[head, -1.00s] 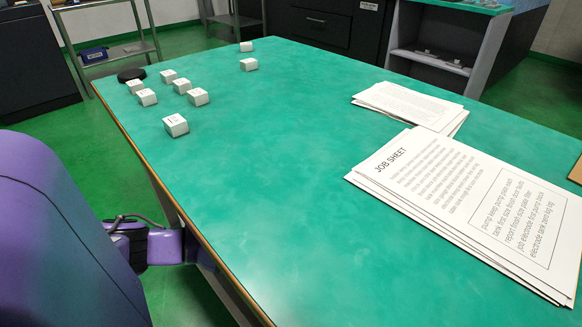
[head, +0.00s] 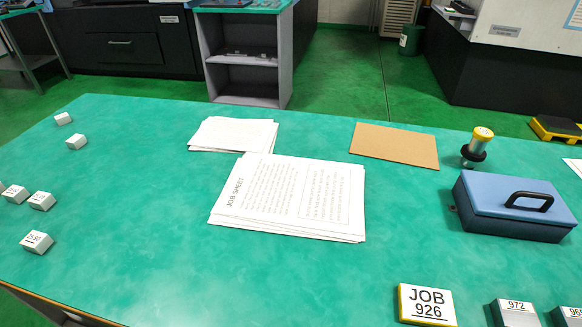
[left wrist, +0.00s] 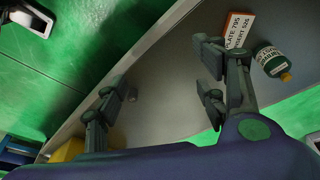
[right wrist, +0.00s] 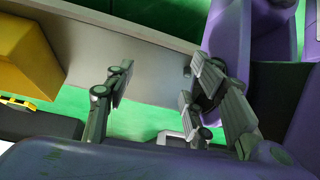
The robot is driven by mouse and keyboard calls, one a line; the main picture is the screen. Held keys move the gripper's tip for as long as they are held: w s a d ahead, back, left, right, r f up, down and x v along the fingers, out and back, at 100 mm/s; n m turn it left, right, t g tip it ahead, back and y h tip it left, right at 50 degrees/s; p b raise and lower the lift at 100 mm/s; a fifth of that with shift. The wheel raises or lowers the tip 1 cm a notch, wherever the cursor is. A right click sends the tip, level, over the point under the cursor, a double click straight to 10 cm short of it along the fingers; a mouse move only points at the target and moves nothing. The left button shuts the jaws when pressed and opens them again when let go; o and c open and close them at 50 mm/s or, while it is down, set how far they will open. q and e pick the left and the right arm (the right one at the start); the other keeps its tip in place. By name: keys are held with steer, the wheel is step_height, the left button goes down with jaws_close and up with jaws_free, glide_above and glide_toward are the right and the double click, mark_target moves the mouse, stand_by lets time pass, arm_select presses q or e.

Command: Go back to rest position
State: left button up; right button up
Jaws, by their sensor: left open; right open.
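My left gripper (left wrist: 165,95) shows in the left wrist view with its fingers apart and nothing between them. Beyond it is a grey shelf surface with an orange and white plate label (left wrist: 238,45) and a dark green bottle (left wrist: 271,62) near the right finger. My right gripper (right wrist: 155,95) shows in the right wrist view with its fingers apart and empty. A grey surface and green floor lie beyond it, and a purple arm link of mine is at the right. Neither gripper shows in the head view.
The green table (head: 130,210) holds small white blocks (head: 37,242) at left, job sheets (head: 290,195) and a brown board (head: 395,145) in the middle. A blue box (head: 490,205), a stamp-like object (head: 477,147) and a JOB 926 block (head: 427,304) are at right.

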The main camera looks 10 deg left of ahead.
arm_select(q)
steer(key=s+d+r+n+t+p, duration=0.35)
steer(key=s+r+p, duration=0.7)
steer(key=r, duration=0.35)
step_height(320, 180, up, 17)
steer(key=n+t+y+p, duration=0.1)
steer(key=n+t+p, duration=0.2)
steer(key=p, duration=0.8)
steer(key=shift+s+a+r+y, duration=0.15)
steer(key=shift+s+a+y, duration=0.2)
steer(key=shift+s+y, duration=0.1)
arm_select(e)
steer(key=w+r+t, duration=0.1)
steer(key=w+r, duration=0.3)
steer(key=r, duration=0.8)
steer(key=w+r+t, duration=0.1)
steer(key=w+r, duration=0.4)
steer(key=r, duration=0.7)
steer(key=shift+w+a+t, duration=0.25)
steer(key=shift+a+t, duration=0.15)
steer(key=shift+a, duration=0.05)
steer(key=shift+r, duration=0.1)
